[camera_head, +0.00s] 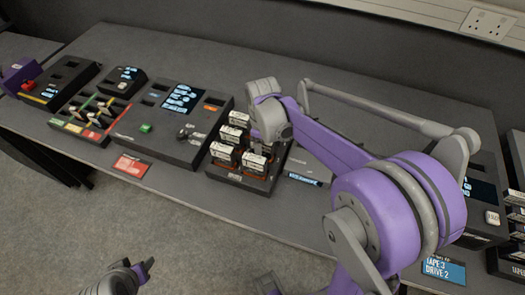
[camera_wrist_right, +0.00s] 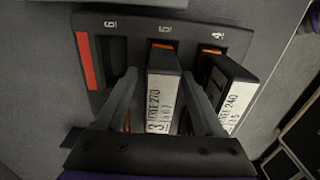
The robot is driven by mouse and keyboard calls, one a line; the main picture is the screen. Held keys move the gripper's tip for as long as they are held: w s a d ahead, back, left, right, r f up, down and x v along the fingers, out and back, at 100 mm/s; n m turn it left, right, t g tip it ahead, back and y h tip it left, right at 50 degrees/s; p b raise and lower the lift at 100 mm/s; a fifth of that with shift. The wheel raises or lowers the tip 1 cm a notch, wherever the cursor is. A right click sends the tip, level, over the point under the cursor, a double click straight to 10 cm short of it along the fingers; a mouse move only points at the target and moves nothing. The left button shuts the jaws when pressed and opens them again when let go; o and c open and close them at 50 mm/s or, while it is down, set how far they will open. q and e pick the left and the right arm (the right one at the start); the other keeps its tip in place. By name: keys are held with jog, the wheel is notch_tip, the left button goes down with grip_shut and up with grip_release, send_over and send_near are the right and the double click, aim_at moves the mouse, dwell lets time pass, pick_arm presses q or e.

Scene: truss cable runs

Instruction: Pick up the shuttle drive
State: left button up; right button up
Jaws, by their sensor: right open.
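A dark rack (camera_wrist_right: 215,35) holds upright drives with white labels and orange tabs. It also shows in the head view (camera_head: 238,181). One drive (camera_wrist_right: 160,95), its label reading about "270", stands in the slot marked 5. My right gripper (camera_wrist_right: 160,82) is open, with one finger on each side of this drive. Contact cannot be told. A second drive (camera_wrist_right: 226,92), labelled about "240", stands in slot 4, just right of the right finger. Slot 6 looks empty. No label legibly reads shuttle. My left gripper (camera_head: 148,266) is low at the left, away from the table; its jaw opening is unclear.
A large console (camera_head: 178,120) with screens stands left of the rack, beside a tray of coloured cards (camera_head: 98,112). A red label plate (camera_head: 131,166) lies at the table's front edge. More dark units, with a "TAPE 3 DRIVE 2" sign (camera_head: 442,268), stand at the right.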

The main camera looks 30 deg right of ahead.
grip_shut()
jog(key=shift+r, duration=0.1)
dwell(0.5)
